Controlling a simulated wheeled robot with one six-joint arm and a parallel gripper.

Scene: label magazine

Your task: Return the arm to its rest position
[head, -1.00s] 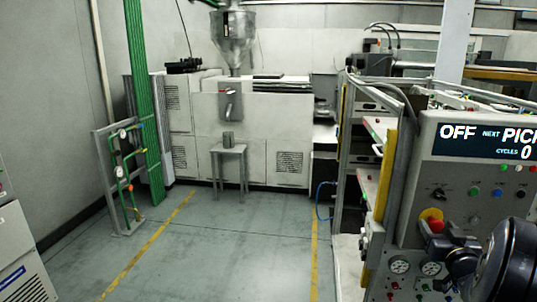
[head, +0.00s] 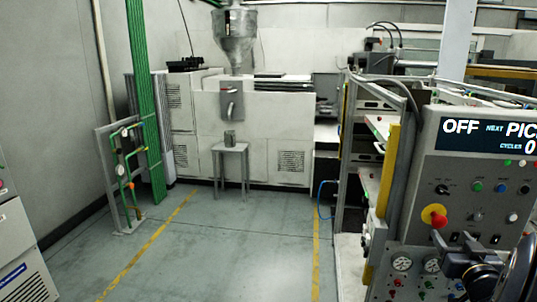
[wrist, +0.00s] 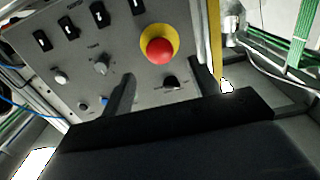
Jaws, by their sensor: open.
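My gripper (wrist: 162,90) is open and empty in the wrist view, its two dark fingers apart in front of the grey control panel (wrist: 60,80). In the head view my dark arm reaches in at the lower right, below the panel's red stop button (head: 436,217). The button, on its yellow ring, also shows in the wrist view (wrist: 160,49), beyond the fingers and apart from them. The display (head: 485,136) reads OFF. Most of the arm is outside the head view.
A machine frame with a yellow post (head: 389,170) stands left of the panel. Free floor (head: 230,250) lies between yellow lines. A small table (head: 230,150) with a grey cup (head: 229,138) stands before the white machine (head: 275,125). A green-piped gauge stand (head: 122,180) is at left.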

